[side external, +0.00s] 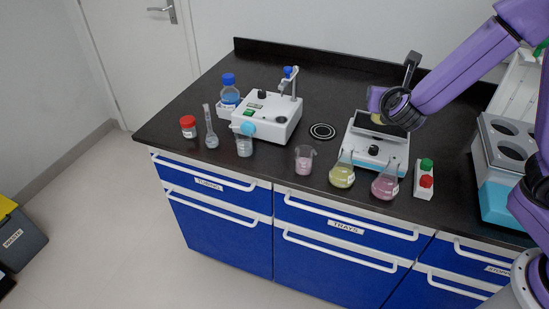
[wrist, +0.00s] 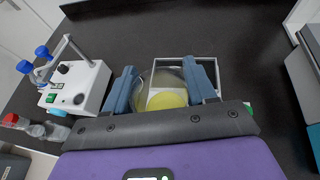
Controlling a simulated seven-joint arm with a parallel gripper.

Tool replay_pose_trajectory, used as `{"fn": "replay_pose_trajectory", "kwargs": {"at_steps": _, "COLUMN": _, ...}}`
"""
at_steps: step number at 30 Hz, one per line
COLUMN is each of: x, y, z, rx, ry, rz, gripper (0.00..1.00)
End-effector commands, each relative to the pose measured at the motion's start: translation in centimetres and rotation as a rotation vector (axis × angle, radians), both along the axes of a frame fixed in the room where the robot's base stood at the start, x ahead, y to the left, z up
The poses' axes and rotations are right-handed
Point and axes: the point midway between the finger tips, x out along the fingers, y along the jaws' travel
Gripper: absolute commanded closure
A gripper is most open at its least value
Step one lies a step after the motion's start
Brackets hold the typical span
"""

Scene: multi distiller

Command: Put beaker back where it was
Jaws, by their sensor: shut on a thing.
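My gripper (wrist: 160,88) is shut on a glass beaker (wrist: 167,99) with yellow contents, seen from above between the two blue-grey fingers in the wrist view. In the side view my gripper (side external: 387,108) is over the rear of a white balance-like device (side external: 374,151). There the beaker is mostly hidden by the gripper, with only a bit of yellow (side external: 377,118) showing. The device's square frame (wrist: 213,68) shows around and behind the beaker in the wrist view. I cannot tell whether the beaker touches the device.
A pink beaker (side external: 304,160), a yellow flask (side external: 342,172) and a pink flask (side external: 385,183) stand along the front edge. A stirrer-like device (side external: 266,117) and bottles are left; a red-and-green-capped rack (side external: 424,179) and a grey bath (side external: 499,160) are right. A black ring (side external: 322,131) lies mid-bench.

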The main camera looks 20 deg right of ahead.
Motion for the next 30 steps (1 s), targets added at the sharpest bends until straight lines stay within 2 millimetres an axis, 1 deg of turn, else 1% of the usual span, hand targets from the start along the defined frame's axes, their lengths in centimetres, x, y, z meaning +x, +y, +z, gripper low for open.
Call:
{"fn": "replay_pose_trajectory", "kwargs": {"at_steps": 1, "x": 0.6, "y": 1.8, "z": -0.5, "rx": -0.001, "ry": 0.001, "rz": 0.004, "gripper": 0.81}}
{"fn": "replay_pose_trajectory", "kwargs": {"at_steps": 6, "x": 1.9, "y": 6.7, "z": -1.9, "rx": -0.002, "ry": 0.001, "rz": 0.003, "gripper": 0.81}}
{"fn": "replay_pose_trajectory", "kwargs": {"at_steps": 9, "x": 2.3, "y": 9.5, "z": -2.8, "rx": -0.001, "ry": 0.001, "rz": 0.002, "gripper": 0.81}}
{"fn": "replay_pose_trajectory", "kwargs": {"at_steps": 12, "x": 2.5, "y": 11.8, "z": -3.7, "rx": 0.000, "ry": 0.000, "rz": 0.001, "gripper": 0.81}}
{"fn": "replay_pose_trajectory", "kwargs": {"at_steps": 15, "x": 2.5, "y": 13.6, "z": -4.4, "rx": -0.001, "ry": 0.001, "rz": -0.001, "gripper": 0.81}}
{"fn": "replay_pose_trajectory", "kwargs": {"at_steps": 18, "x": 2.5, "y": 14.9, "z": -4.9, "rx": -0.001, "ry": -0.001, "rz": -0.001, "gripper": 0.81}}
{"fn": "replay_pose_trajectory", "kwargs": {"at_steps": 23, "x": 2.9, "y": 15.8, "z": -5.4, "rx": 0.000, "ry": -0.001, "rz": -0.002, "gripper": 0.81}}
{"fn": "replay_pose_trajectory", "kwargs": {"at_steps": 26, "x": 4.0, "y": 16.3, "z": -6.0, "rx": -0.001, "ry": -0.001, "rz": -0.003, "gripper": 0.81}}
{"fn": "replay_pose_trajectory", "kwargs": {"at_steps": 30, "x": 6.3, "y": 17.3, "z": -7.2, "rx": 0.001, "ry": 0.000, "rz": -0.004, "gripper": 0.81}}
